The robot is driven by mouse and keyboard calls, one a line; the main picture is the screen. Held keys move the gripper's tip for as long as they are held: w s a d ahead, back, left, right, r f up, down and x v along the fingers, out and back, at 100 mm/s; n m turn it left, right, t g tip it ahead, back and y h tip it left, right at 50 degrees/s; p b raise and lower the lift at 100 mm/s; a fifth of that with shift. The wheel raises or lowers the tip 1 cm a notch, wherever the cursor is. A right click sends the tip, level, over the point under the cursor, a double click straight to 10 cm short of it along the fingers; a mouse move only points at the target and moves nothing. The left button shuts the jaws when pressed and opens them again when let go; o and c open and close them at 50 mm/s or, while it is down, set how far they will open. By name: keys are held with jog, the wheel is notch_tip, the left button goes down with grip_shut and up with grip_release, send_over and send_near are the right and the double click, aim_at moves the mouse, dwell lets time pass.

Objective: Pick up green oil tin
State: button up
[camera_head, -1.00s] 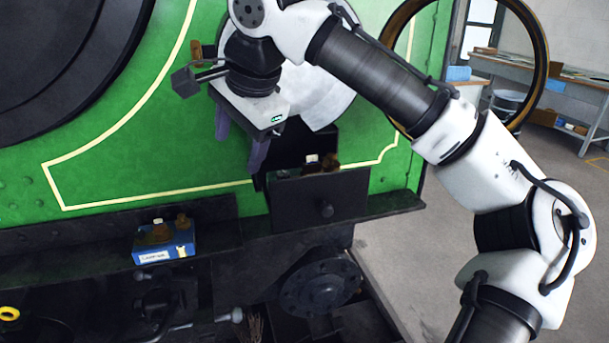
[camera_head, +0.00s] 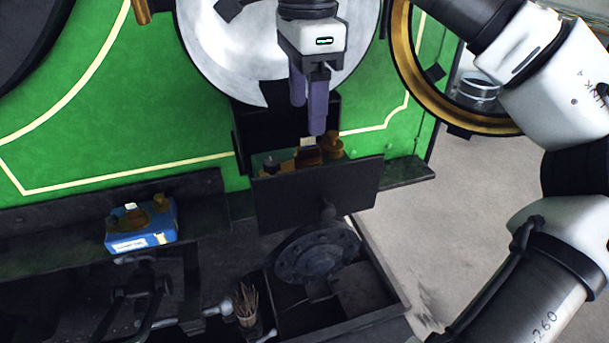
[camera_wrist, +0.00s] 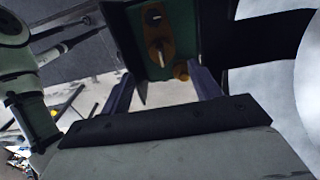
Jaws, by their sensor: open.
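The green oil tin (camera_wrist: 186,38) shows in the wrist view from above, with a brass cap and fittings on its top. It sits inside a dark open-topped box. My gripper (camera_head: 308,118) points down just above the box, open and empty. In the wrist view its two fingers (camera_wrist: 161,88) stand apart near the tin's edge, not around it.
A blue tin (camera_head: 142,232) with a label and brass fittings stands on the ledge at left. A large brass ring (camera_head: 403,75) stands at right. A dark tray (camera_head: 340,325) with a flanged disc lies below.

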aim_at(306, 146)
jog(key=shift+f+p, duration=1.1)
jog(key=shift+f, duration=3.15)
jog(key=shift+c, duration=0.3)
jog(key=shift+w, duration=0.1)
grip_shut()
